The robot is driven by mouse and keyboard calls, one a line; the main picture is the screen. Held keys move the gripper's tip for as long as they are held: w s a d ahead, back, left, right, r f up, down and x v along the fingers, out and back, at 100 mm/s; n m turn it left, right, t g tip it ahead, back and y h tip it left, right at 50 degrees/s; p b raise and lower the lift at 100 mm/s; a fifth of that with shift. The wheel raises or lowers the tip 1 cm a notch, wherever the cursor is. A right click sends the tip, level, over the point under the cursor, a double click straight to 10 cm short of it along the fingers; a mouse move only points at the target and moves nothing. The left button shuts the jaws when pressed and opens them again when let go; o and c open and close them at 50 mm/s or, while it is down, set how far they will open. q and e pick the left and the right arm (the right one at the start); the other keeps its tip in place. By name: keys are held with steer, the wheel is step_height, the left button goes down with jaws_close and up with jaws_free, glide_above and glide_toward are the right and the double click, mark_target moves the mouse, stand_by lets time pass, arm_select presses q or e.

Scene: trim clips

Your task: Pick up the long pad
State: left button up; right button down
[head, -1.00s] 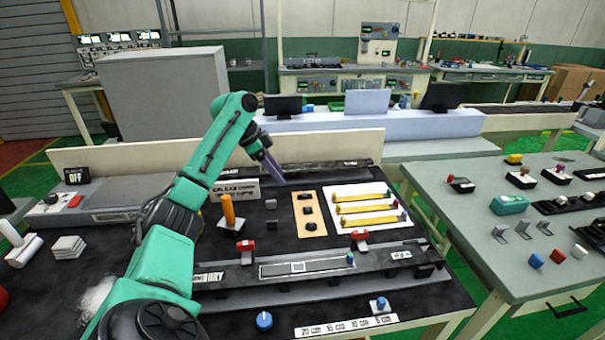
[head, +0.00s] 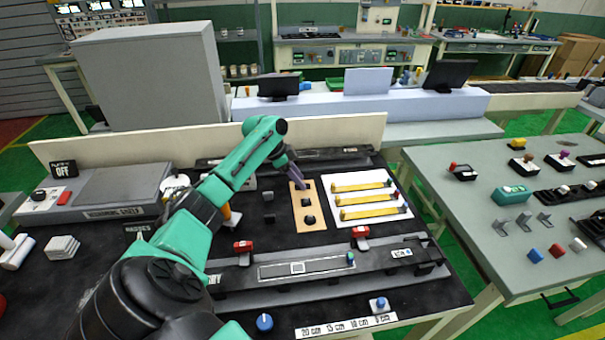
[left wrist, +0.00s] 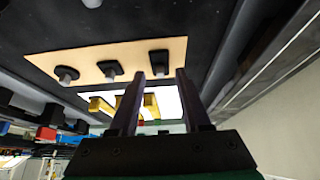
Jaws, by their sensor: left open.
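A tan board (head: 312,225) lies on the black worktop and carries three small dark pads in a row. I cannot tell for sure which is the long pad. My left gripper (head: 293,177) is open over the board's far end. In the wrist view its fingertips (left wrist: 158,73) line up either side of that right-hand pad. Contact is not visible.
A white board (head: 350,177) with yellow bars lies right of the tan board. Small dark blocks (head: 268,218) sit to its left. A long grey rail (head: 330,280) with red clamps runs in front. A low cream wall (head: 340,130) stands behind.

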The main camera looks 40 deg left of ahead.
arm_select(q)
steer(key=shift+w+d+f, duration=0.15)
steer(key=shift+w+f, duration=0.05)
steer(key=shift+f, duration=0.2)
jaws_close()
steer(key=shift+r, duration=0.2)
